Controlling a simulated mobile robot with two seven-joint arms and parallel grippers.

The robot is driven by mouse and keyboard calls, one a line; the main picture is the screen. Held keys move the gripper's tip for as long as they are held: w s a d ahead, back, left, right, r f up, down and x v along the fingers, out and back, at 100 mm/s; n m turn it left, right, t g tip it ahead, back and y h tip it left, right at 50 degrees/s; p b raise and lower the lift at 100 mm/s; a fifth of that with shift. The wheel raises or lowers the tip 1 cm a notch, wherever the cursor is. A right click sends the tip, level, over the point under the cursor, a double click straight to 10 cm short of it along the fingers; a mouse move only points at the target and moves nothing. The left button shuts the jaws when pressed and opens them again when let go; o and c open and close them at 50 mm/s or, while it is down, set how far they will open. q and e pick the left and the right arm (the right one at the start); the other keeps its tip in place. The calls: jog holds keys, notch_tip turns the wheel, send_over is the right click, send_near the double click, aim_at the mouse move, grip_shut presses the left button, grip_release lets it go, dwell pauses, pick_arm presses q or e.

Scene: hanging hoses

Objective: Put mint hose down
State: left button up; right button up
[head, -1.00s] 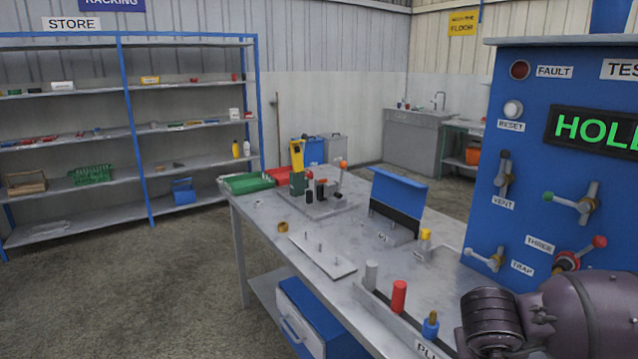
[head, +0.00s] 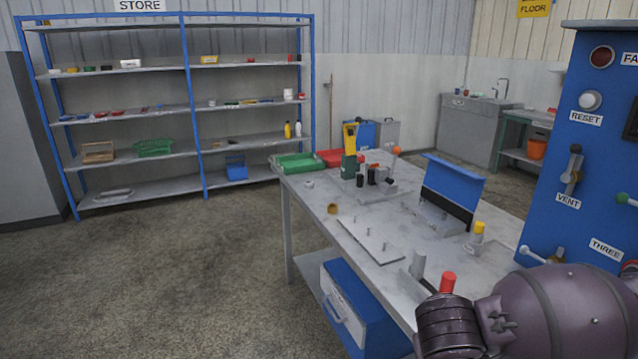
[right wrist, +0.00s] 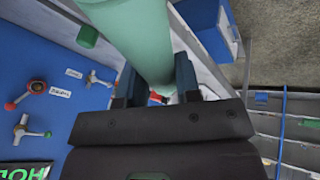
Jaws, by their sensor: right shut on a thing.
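The mint hose (right wrist: 132,32) shows in the right wrist view as a thick, smooth pale-green tube. It runs from the top edge down between the fingers of my right gripper (right wrist: 158,84). The gripper is shut on it. The hose's far end is hidden behind the gripper body and outside the frame. The head view shows only part of my right arm at the lower right, with neither the gripper nor the hose visible. My left gripper is in neither view.
The grey workbench (head: 398,212) carries a green tray (head: 300,165), a blue upright panel (head: 454,185) and a red peg (head: 448,282). A blue test panel (head: 590,145) rises at the right. The store rack (head: 188,100) stands at the back left, with clear floor before it.

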dwell(0.4)
jog(key=s+a+r+n+t+y, duration=0.25)
jog(key=a+r+n, duration=0.55)
jog(key=a+r, duration=0.45)
jog(key=w+a+f+n+g+y, duration=0.1)
jog(key=w+a+f+n+y, duration=0.2)
jog(key=w+a+f+n, duration=0.3)
jog(key=s+d+r+m+h, duration=0.4)
jog(key=s+d+r+m, duration=0.1)
jog(key=d+r+m, duration=0.4)
jog(key=w+a+r+m+g+h, duration=0.15)
jog(key=w+a+m, duration=0.4)
jog(key=a, duration=0.55)
jog(key=s+d+f+n+y, duration=0.1)
jog(key=f+n+y, duration=0.3)
jog(key=n, duration=0.5)
jog(key=s+d+f+n+y, duration=0.1)
jog(key=d+f+n+y, duration=0.2)
jog(key=f+n, duration=0.4)
jog(key=shift+s+d+f+n+y, duration=0.25)
jog(key=shift+d+n+y, duration=0.15)
jog(key=shift+d+n, duration=0.35)
jog(key=shift+a, duration=0.15)
